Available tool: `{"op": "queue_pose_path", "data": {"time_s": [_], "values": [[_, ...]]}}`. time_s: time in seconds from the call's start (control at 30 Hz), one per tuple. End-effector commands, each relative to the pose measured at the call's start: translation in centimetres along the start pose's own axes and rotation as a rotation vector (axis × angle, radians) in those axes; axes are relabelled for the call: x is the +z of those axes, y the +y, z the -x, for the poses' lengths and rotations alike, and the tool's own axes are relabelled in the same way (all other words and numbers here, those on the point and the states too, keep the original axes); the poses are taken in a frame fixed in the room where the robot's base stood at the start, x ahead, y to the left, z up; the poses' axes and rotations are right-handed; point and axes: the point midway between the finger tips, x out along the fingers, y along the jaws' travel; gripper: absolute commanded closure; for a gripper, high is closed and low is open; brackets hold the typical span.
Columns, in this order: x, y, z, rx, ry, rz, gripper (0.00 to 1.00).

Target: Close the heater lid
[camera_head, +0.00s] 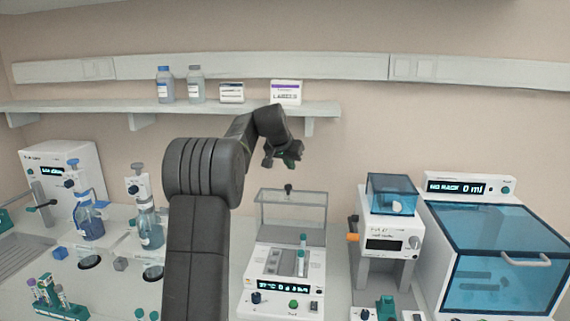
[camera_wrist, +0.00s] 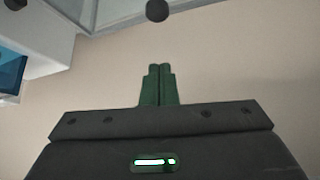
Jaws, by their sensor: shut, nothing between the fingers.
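The heater (camera_head: 285,285) is a white unit with a display, a knob and a green button, on the bench right of centre. The lid knob (camera_wrist: 157,10) and part of the clear lid (camera_wrist: 110,14) show at that view's top edge.
A shelf (camera_head: 240,108) with bottles and boxes runs along the wall behind my gripper. A device with a blue cover (camera_head: 391,195) and a large blue-lidded unit (camera_head: 505,250) stand to the right. Glass bottles (camera_head: 90,218) and a tube rack (camera_head: 55,300) are on the left.

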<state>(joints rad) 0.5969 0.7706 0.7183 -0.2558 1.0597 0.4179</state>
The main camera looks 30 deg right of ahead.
Motion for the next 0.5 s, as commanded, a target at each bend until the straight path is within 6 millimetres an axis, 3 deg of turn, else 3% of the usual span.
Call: {"op": "queue_pose_path", "data": {"time_s": [0.33, 0.5], "values": [[0.0, 0.0, -7.4, 0.001, -0.005, 0.000, 1.00], [1.5, -0.1, -5.7, -0.001, -0.001, 0.000, 1.00]]}}
